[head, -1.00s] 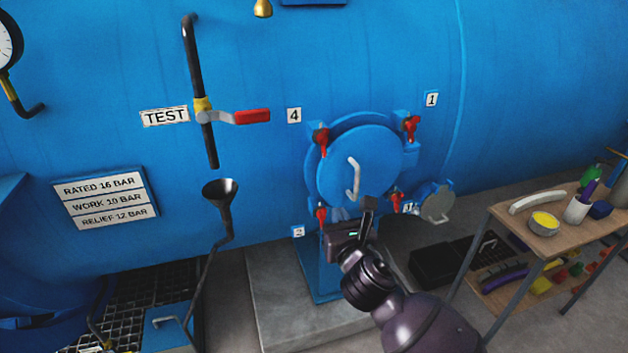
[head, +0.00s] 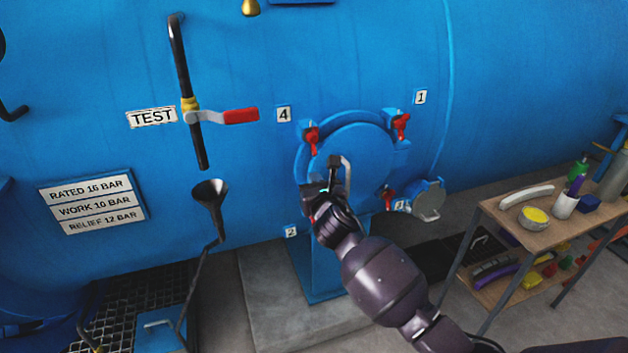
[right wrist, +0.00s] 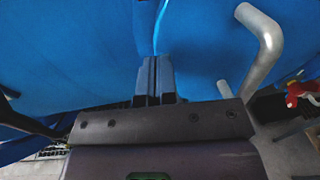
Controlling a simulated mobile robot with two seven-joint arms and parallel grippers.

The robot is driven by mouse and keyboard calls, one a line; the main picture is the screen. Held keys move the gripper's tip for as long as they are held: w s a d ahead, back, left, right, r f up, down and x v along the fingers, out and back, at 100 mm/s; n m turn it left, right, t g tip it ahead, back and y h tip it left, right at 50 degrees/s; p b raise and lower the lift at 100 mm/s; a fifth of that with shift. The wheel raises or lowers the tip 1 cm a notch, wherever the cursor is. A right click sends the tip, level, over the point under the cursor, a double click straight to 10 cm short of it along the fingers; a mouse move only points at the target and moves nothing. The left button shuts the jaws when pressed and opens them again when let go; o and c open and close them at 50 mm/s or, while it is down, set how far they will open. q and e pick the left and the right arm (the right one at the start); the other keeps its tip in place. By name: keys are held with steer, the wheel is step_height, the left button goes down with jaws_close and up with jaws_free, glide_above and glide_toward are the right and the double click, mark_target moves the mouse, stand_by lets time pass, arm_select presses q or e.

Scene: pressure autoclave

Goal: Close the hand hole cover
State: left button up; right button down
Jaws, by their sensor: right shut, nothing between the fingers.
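The hand hole cover (head: 372,150) is a round blue disc with a grey bent handle (head: 346,172), in front of a blue ring on the vessel. I cannot tell whether it sits flush. My right gripper (head: 335,168) is shut and empty, in front of the cover just left of the handle. In the right wrist view its fingers (right wrist: 154,78) point at blue surfaces, with the handle (right wrist: 262,50) to the right, apart from them. Contact with the cover cannot be told. Red-handled clamps show at upper left (head: 312,138), upper right (head: 402,127) and lower right (head: 389,198). My left gripper is not in view.
A wooden-topped cart (head: 500,212) with tools stands at the right. A black funnel (head: 210,195) and a red-handled valve (head: 238,116) are at the left. A blue pedestal (head: 318,265) is below.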

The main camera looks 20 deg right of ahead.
steer(key=shift+w, duration=0.5)
steer(key=shift+w+a+r+m+h+b, duration=0.15)
steer(key=shift+w+m+h+b, duration=0.15)
steer(key=shift+w+h, duration=0.25)
steer(key=shift+w+r+m+h+b, duration=0.1)
steer(key=shift+w+m+h+b, duration=0.2)
steer(key=shift+w, duration=0.35)
